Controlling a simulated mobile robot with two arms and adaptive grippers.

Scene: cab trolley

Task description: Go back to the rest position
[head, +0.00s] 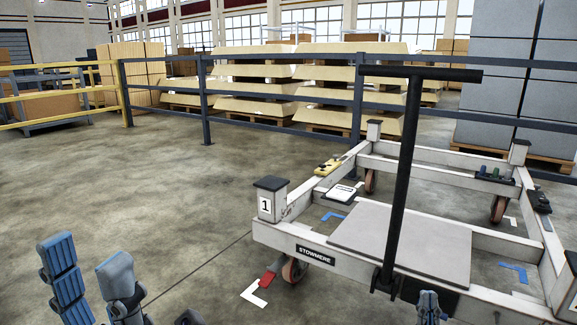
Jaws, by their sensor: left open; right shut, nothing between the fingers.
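My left gripper (86,254) is at the lower left of the head view, over bare floor. Its two blue-padded fingers stand apart, with nothing between them. My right gripper (428,298) shows only as a small blue fingertip at the bottom edge, right of centre. Its fingers are closed together with nothing held, and it appears in front of the trolley's near side. The white-framed trolley (345,268) stands on the right, with a black T-shaped handle (405,160) rising from its near side. The rest of both arms is mostly out of view.
The trolley carries a grey panel (400,240), a yellow device (327,167) and a white box (341,193). A red pedal (268,281) sits by its near wheel. A dark rail fence (240,95) stands behind, before stacked pallets. The floor (170,200) on the left is clear.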

